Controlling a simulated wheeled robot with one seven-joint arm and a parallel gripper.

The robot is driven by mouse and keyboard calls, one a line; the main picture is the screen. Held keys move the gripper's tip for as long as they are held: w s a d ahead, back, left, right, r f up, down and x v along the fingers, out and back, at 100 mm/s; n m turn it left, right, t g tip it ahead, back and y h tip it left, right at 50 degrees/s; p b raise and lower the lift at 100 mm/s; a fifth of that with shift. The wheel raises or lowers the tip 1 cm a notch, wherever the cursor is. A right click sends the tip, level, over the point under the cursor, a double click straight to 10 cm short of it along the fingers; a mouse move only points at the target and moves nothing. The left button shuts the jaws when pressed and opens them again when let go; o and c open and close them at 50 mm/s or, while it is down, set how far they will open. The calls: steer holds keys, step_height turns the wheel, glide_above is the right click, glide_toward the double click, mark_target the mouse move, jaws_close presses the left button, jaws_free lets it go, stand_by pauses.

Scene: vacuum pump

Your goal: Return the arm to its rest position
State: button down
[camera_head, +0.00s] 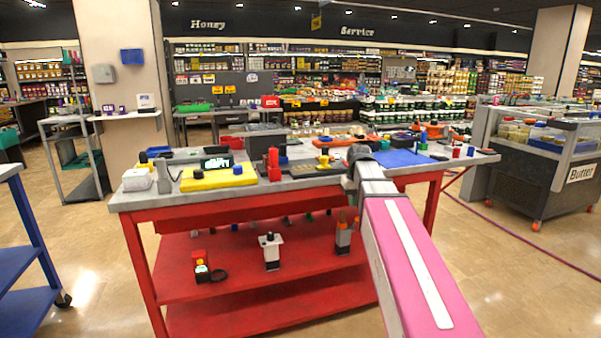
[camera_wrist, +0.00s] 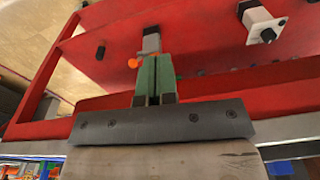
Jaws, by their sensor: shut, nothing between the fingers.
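My arm, with pink and white links (camera_head: 405,250), reaches from the lower right up to the right part of the red workbench (camera_head: 130,205) in the head view.
The grey bench top holds a yellow block (camera_head: 217,178), a red cylinder item (camera_head: 274,165) and a blue mat (camera_head: 403,158). The shelf holds a white-topped device (camera_head: 271,251) and a red and black item (camera_head: 201,266). A blue cart (camera_head: 30,240) stands left.

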steer(key=s+f, duration=0.6)
steer(key=f, duration=0.3)
steer(key=s+f+m, duration=0.1)
steer(key=s+f, duration=0.5)
steer(key=f, duration=0.3)
steer(key=s+f+m+g, duration=0.1)
steer(key=s+f, duration=0.4)
steer(key=f, duration=0.4)
steer(key=shift+s+f, duration=0.25)
steer(key=shift+s, duration=0.15)
